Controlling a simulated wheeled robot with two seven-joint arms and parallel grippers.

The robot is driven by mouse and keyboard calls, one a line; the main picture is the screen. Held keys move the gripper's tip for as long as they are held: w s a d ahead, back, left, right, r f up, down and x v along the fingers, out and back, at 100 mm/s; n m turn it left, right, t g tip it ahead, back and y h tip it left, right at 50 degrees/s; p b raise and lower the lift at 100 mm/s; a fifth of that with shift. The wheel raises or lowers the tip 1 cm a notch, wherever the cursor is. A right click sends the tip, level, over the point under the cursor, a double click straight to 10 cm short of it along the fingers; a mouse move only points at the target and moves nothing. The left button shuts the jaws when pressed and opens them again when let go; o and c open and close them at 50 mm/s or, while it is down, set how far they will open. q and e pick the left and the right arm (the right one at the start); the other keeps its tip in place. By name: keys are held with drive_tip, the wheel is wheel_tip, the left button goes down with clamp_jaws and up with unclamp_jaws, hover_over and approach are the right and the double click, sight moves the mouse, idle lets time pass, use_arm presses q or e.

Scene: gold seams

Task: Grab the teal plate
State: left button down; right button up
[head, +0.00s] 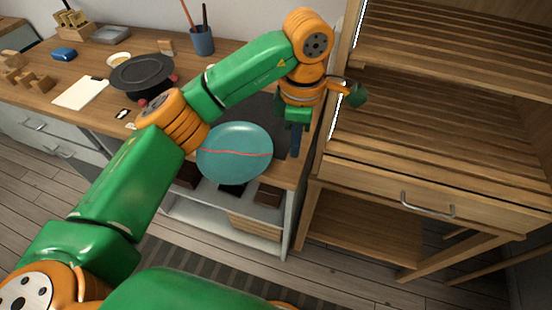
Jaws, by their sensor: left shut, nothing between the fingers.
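The teal plate (235,160) is round, with a thin red line across its middle. It shows near the right front corner of the wooden counter, and its near rim reaches past the counter's front edge in the picture. My left gripper (296,151) points down just right of the plate, over the counter's right end. Its dark blue fingers are shut with nothing between them, and a small gap shows between them and the plate's rim. My right gripper is not in view.
A slatted wooden shelf unit (430,110) with a drawer stands close on the right. On the counter are a dark round pan-like thing (143,72), a blue cup (202,42) with sticks and a white sheet (80,92). Open shelves lie below the plate.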

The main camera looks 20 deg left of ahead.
sight(265, 161)
use_arm(q)
wheel_tip(265, 161, down, 6)
drive_tip(key=shift+w+r+p, duration=0.1)
drive_tip(key=shift+w+p, duration=0.05)
drive_tip(key=shift+p, duration=0.2)
drive_tip(key=a, duration=0.1)
drive_tip(key=a+p, duration=0.1)
drive_tip(key=a, duration=0.1)
drive_tip(key=shift+s+a+r+p, duration=0.1)
drive_tip(key=shift+s+a+p, duration=0.1)
drive_tip(key=shift+s+p, duration=0.1)
drive_tip(key=shift+a, duration=0.3)
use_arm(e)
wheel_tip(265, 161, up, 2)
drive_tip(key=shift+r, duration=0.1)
use_arm(q)
drive_tip(key=shift+d, duration=0.1)
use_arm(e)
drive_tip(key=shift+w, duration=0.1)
use_arm(q)
drive_tip(key=shift+a+f, duration=0.2)
drive_tip(key=shift+s+a+b, duration=0.15)
drive_tip(key=shift+a+b, duration=0.4)
drive_tip(key=shift+a, duration=0.55)
drive_tip(key=shift+d+r, duration=0.1)
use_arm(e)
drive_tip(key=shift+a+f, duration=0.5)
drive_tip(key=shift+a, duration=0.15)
